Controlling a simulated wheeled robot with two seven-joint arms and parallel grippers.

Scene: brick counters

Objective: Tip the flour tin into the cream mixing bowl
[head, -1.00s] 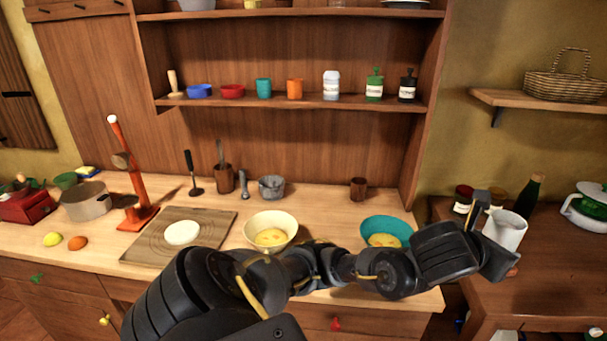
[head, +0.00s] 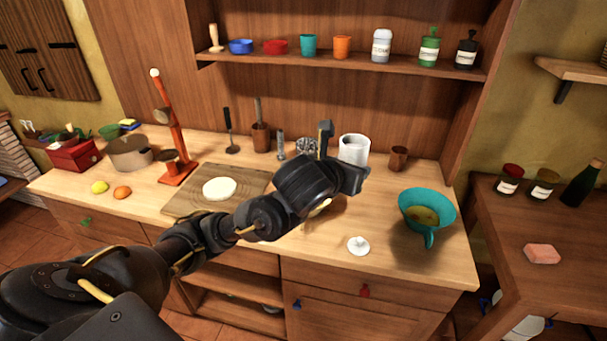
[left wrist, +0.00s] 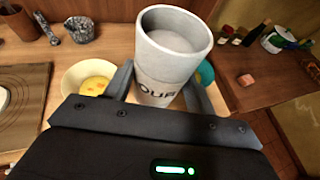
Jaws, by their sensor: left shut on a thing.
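The white flour tin (head: 354,149) is held up above the counter by my left gripper (head: 341,158), which is shut on it. In the left wrist view the tin (left wrist: 168,78) is open at the top, with pale flour inside and part of its label showing. It looks roughly upright. The cream mixing bowl (left wrist: 68,83) stands on the counter, left of the tin in the left wrist view, with yellow contents. In the head view my gripper hides nearly all of that bowl. My right gripper is not in view.
A teal bowl (head: 414,199) with yellow contents stands to the right. A small white lid (head: 358,245) lies near the counter's front. A board (head: 187,204) with dough is on the left. A grey mortar (left wrist: 80,29) and brown cup (head: 398,158) stand behind.

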